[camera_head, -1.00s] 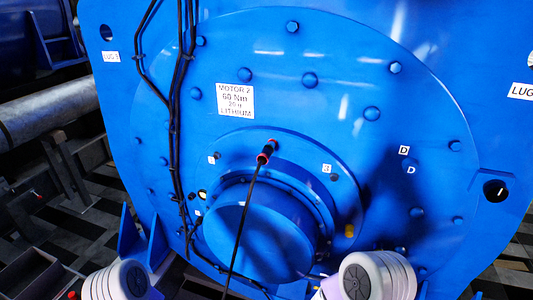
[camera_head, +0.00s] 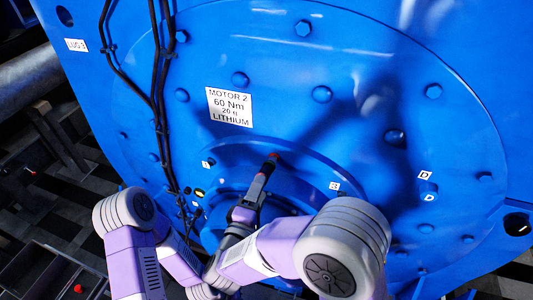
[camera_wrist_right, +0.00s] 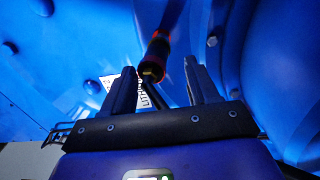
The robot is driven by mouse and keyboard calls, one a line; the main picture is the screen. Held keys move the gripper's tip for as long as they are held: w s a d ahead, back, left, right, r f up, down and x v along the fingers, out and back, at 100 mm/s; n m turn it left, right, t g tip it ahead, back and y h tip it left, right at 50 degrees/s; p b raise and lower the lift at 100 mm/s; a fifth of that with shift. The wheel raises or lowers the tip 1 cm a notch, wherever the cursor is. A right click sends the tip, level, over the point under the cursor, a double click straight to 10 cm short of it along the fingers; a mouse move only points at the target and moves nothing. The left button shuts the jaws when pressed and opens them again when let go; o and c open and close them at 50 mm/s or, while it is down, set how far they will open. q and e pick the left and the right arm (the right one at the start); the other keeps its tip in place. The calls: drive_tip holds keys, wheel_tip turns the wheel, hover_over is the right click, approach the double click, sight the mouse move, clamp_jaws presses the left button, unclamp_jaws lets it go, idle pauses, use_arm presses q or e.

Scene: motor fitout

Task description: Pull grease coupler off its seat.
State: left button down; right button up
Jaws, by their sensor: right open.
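The grease coupler (camera_head: 268,168), black with red rings, stands out from the blue motor face above the central hub. In the right wrist view the coupler (camera_wrist_right: 155,56) points toward me, between and slightly beyond the fingertips, with a dark hose running from its near end. My right gripper (camera_head: 259,188) is open at the coupler's near end. In the right wrist view its two fingers (camera_wrist_right: 160,68) are spread, with gaps visible beside the coupler. The hose is mostly hidden behind my arm in the head view. My left arm shows at lower left, but its gripper does not.
The blue motor cover (camera_head: 330,60) carries protruding bolts and a white label (camera_head: 230,107). Black cables (camera_head: 158,100) run down left of the coupler. The round hub below it is largely covered by my arms. Dark racks and floor lie at left.

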sight(270, 168)
drive_tip(key=shift+w+d+f, duration=0.1)
drive_tip(key=shift+w, duration=0.05)
drive_tip(key=shift+w+d, duration=0.1)
drive_tip(key=b+x, duration=0.1)
drive_tip(key=x, duration=0.3)
drive_tip(key=shift+w+d+f, duration=0.1)
drive_tip(key=shift+w, duration=0.15)
drive_tip(key=p+x, duration=0.1)
drive_tip(key=x, duration=0.2)
drive_tip(key=shift+w, duration=0.2)
drive_tip(key=shift+r+p, duration=0.25)
drive_tip(key=shift+p, duration=0.1)
drive_tip(key=shift+d, duration=0.1)
